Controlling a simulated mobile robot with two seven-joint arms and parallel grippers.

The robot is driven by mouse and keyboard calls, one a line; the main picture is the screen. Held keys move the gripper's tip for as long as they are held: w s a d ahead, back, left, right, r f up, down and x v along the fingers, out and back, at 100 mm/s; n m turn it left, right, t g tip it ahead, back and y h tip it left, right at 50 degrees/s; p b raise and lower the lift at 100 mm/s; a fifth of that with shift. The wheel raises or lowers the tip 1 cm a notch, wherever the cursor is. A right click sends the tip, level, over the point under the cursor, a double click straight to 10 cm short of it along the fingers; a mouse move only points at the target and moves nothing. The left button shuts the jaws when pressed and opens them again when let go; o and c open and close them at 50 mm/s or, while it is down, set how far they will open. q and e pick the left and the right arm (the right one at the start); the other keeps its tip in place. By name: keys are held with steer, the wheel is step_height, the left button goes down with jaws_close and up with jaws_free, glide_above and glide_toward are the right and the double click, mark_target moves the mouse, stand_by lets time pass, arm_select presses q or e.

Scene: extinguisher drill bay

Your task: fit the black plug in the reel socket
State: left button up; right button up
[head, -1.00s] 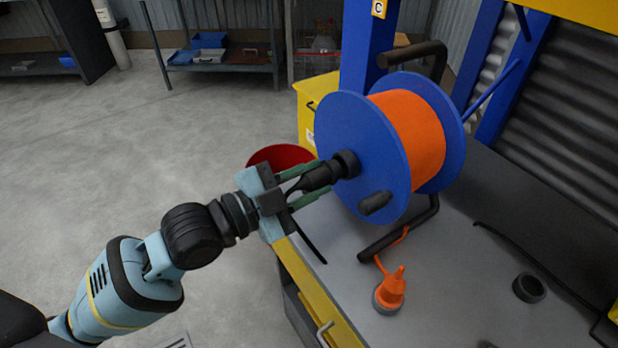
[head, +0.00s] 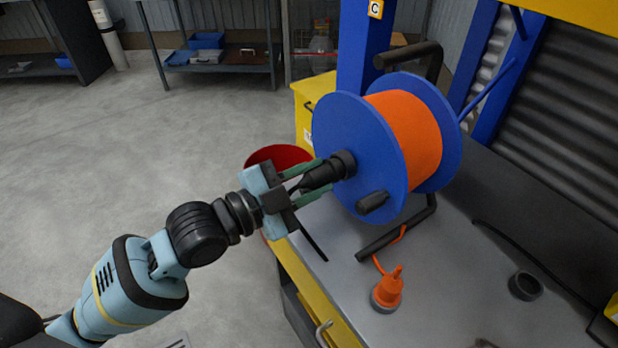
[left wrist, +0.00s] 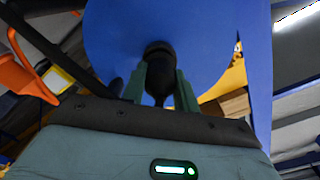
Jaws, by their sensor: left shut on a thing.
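The cable reel (head: 415,140) has blue flanges and an orange cable drum and stands on the grey bench. Its black socket (head: 344,163) sticks out of the middle of the near blue flange. My left gripper (head: 318,175) is shut on the black plug (head: 316,178), which is lined up with the socket and appears to meet it. In the left wrist view the green fingers hold the plug (left wrist: 184,96) against the socket (left wrist: 158,54). How deep the plug sits cannot be told. My right gripper is not in view.
An orange plug (head: 387,290) stands on the grey bench (head: 450,300), with a black ring (head: 525,286) to its right. A red bucket (head: 280,158) is behind my left gripper. A blue post (head: 366,50) rises behind the reel.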

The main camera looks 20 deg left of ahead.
arm_select(q)
steer(key=shift+w+d, duration=0.3)
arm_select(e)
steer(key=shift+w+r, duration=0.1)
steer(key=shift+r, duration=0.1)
arm_select(q)
steer(key=shift+w+d+r+p, duration=0.1)
steer(key=shift+w+p, duration=0.05)
steer(key=shift+p, duration=0.2)
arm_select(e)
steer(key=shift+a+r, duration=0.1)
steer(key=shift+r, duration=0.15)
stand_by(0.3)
arm_select(q)
steer(key=o, duration=1.2)
steer(key=shift+d, duration=0.1)
steer(key=shift+c, duration=0.2)
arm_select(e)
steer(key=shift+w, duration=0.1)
arm_select(q)
steer(key=p+v, duration=0.1)
steer(key=v, duration=0.8)
steer(key=shift+p, duration=0.35)
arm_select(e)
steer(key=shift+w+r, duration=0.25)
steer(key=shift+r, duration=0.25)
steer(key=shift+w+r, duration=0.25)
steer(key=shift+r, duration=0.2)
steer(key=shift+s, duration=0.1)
